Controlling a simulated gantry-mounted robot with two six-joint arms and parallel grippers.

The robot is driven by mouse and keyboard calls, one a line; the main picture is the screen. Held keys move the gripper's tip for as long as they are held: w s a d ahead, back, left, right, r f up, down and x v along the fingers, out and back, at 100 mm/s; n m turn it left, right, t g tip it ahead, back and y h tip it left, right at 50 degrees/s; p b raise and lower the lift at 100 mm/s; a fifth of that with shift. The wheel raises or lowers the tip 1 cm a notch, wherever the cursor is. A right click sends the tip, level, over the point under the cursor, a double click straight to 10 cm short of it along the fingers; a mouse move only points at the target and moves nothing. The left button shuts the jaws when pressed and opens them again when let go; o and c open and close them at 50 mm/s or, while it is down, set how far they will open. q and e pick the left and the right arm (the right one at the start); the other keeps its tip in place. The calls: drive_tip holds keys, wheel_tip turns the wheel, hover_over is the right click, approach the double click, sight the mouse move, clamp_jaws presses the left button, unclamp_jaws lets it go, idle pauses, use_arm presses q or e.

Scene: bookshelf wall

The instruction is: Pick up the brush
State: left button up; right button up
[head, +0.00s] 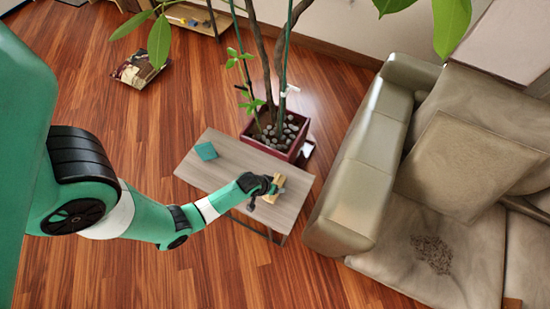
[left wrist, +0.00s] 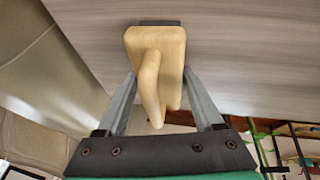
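The brush is a light wooden block with a rounded handle. In the left wrist view the brush (left wrist: 150,75) is between my left gripper's fingers, its handle pointing towards the palm, with a dark strip at its far end. In the head view the brush (head: 276,186) is at the right part of the small table. My left gripper (left wrist: 159,78) has one grey finger along each side of the block, reaching its edges. Whether both fingers press on it is unclear. In the head view my left gripper (head: 269,189) is at the brush. My right gripper is not in view.
The brush is at a low grey wooden table (head: 229,175); a teal object (head: 206,151) lies on its left part. A potted plant (head: 284,135) stands behind the table. A beige sofa (head: 358,190) is close on the right. Wood floor is clear in front.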

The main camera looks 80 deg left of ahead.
use_arm(q)
drive_tip(key=c, duration=0.8)
drive_tip(key=shift+r+p, duration=0.4)
drive_tip(key=shift+r, duration=0.15)
wheel_tip(320, 180, up, 3)
drive_tip(key=shift+d+r+p, duration=0.1)
drive_tip(key=shift+p, duration=0.9)
drive_tip(key=d+r+p, duration=0.1)
drive_tip(key=s+d+r+p, duration=0.1)
drive_tip(key=r+p, duration=0.1)
drive_tip(key=d+r+p, duration=0.1)
drive_tip(key=r+p, duration=0.1)
drive_tip(key=shift+s+d, duration=0.15)
drive_tip(key=shift+d, duration=0.2)
drive_tip(key=shift+s+d+r+p, duration=0.55)
drive_tip(key=shift+d+p, duration=0.45)
drive_tip(key=shift+d, duration=0.55)
drive_tip(key=shift+s+d+r+p, duration=0.6)
drive_tip(key=shift+d+p, duration=0.4)
drive_tip(key=shift+d, duration=0.6)
drive_tip(key=shift+s+d+r+p, duration=0.4)
drive_tip(key=shift+d+r+p, duration=0.45)
drive_tip(key=shift+d, duration=0.7)
drive_tip(key=shift+f, duration=0.15)
